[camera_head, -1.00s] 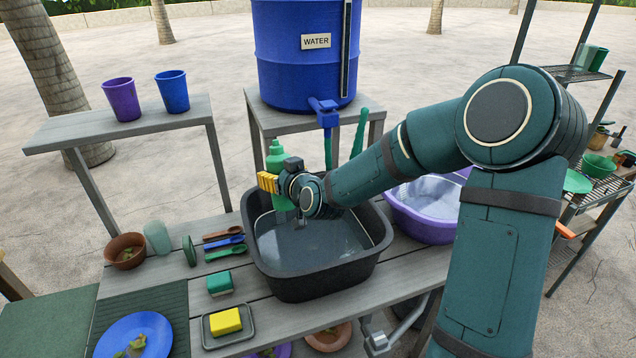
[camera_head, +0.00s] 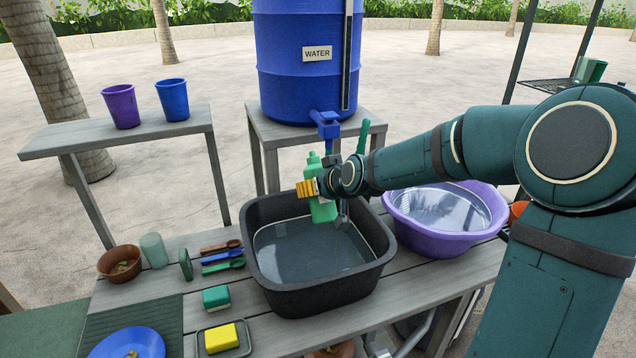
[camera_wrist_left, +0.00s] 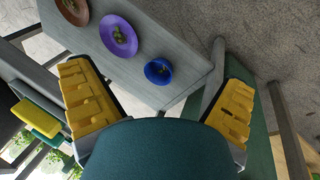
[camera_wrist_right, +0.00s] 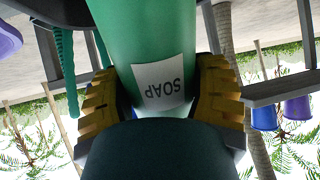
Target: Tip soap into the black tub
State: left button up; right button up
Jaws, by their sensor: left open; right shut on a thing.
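A green soap bottle (camera_head: 321,203) stands about upright over the back part of the black tub (camera_head: 330,298). My right gripper (camera_head: 308,189) is shut on the bottle. The right wrist view shows the bottle's green body (camera_wrist_right: 150,40) and its SOAP label between the yellow fingers. The tub rests on the slatted table and holds clear liquid. My left gripper (camera_wrist_left: 165,105) is open and empty in the left wrist view, near a lower shelf with plates and a bowl. It is not in the head view.
A purple basin (camera_head: 448,236) with liquid stands right of the tub. A blue water barrel (camera_head: 300,80) with a tap (camera_head: 325,122) stands behind. A sponge (camera_head: 216,299), yellow soap bar (camera_head: 221,338) and spoons (camera_head: 222,256) lie left of the tub.

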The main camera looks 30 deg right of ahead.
aim_at(323, 216)
jog(key=shift+a+g+p, duration=0.1)
jog(key=shift+g+p, duration=0.3)
jog(key=shift+p, duration=0.4)
jog(key=s+f+g+p, duration=0.1)
jog(key=p, duration=0.5)
jog(key=shift+f+g, duration=0.15)
jog(key=shift+g, duration=0.15)
jog(key=f+g+p, duration=0.1)
jog(key=p, duration=0.2)
jog(key=s+f+g+y+p, duration=0.1)
jog(key=p, duration=0.2)
jog(key=shift+a+g+p, duration=0.15)
jog(key=shift+g+p, duration=0.15)
jog(key=shift+p, duration=0.1)
jog(key=f+g+p, duration=0.1)
jog(key=g+p, duration=0.1)
jog(key=p, duration=0.1)
jog(key=s+f+g+p, duration=0.1)
jog(key=g+p, duration=0.1)
jog(key=p, duration=0.2)
jog(key=shift+a+f+m+g+y, duration=0.15)
jog(key=shift+m+g+y, duration=0.15)
jog(key=shift+m+y, duration=0.1)
jog(key=shift+g+p, duration=0.4)
jog(key=shift+p, duration=0.05)
jog(key=shift+f+g+y, duration=0.3)
jog(key=shift+g, duration=0.4)
jog(key=shift+g+y, duration=0.5)
jog(key=shift+g, duration=1.2)
